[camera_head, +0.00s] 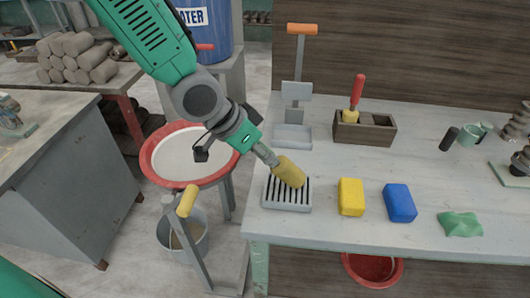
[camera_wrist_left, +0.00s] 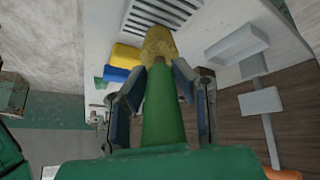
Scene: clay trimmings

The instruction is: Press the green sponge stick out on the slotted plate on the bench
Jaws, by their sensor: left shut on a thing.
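The green sponge stick (camera_wrist_left: 163,120) is in my left gripper (camera_wrist_left: 160,72), with its green handle between the two fingers. Its yellow sponge head (camera_head: 289,171) points down and to the right in the head view. My left gripper (camera_head: 240,136) is shut on the handle, up and left of the plate. The slotted plate (camera_head: 287,207) lies on the bench (camera_head: 335,236) near its left edge. The sponge head overlaps the plate's far part; whether it is pressed or just above I cannot tell. My right gripper is not in view.
A yellow block (camera_head: 351,197), a blue block (camera_head: 400,203) and a green lump (camera_head: 460,224) lie right of the plate. Behind stand a grey stand with an orange handle (camera_head: 302,28) and a wooden box (camera_head: 378,133) with a red-handled stick. A red-rimmed basin (camera_head: 187,182) stands left.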

